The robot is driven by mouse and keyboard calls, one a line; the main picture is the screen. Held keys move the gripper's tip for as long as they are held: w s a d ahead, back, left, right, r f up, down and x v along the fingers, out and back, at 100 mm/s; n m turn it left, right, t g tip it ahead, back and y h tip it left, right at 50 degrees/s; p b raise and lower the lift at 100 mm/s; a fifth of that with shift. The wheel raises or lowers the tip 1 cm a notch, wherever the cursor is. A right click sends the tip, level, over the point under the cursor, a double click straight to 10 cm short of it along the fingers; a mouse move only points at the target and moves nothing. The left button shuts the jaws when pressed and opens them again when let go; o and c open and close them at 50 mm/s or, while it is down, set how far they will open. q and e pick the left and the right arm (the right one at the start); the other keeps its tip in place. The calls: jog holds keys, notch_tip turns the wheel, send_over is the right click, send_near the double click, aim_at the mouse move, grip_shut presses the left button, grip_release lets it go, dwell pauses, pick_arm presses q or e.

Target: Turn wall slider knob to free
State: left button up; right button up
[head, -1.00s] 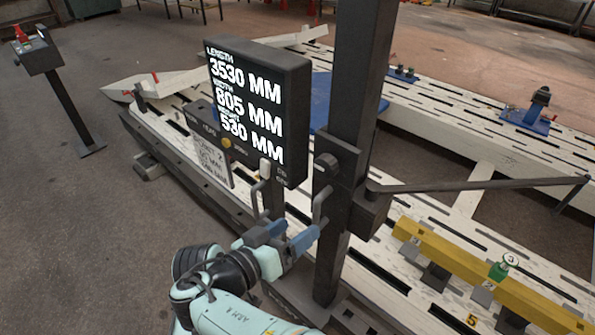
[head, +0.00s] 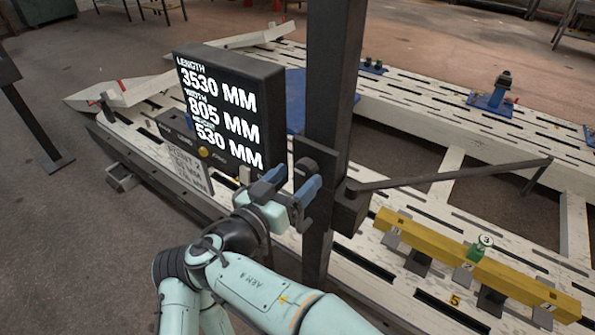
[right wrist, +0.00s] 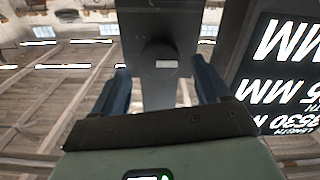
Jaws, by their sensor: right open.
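The dark round knob (head: 308,168) sits on the slider block of the black upright column (head: 333,75). In the right wrist view the knob (right wrist: 152,52) shows face-on, with a small pale rectangle on or in front of it. My right gripper (head: 293,183) is open, its blue fingers pointing up at the knob in the head view. In the right wrist view the fingers (right wrist: 160,75) stand to either side of the knob, apart from it. I cannot tell the depth left between fingertips and knob. My left gripper is out of view.
A black display (head: 225,105) with white measurements stands left of the column. A dark measuring arm (head: 450,178) reaches right from the slider. A yellow beam (head: 470,262) with a green piece lies right on the white slotted bench (head: 415,125).

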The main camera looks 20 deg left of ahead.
jog(key=shift+w+d, duration=0.25)
jog(key=shift+w, duration=0.45)
jog(key=c, duration=1.1)
jog(key=shift+o, duration=0.2)
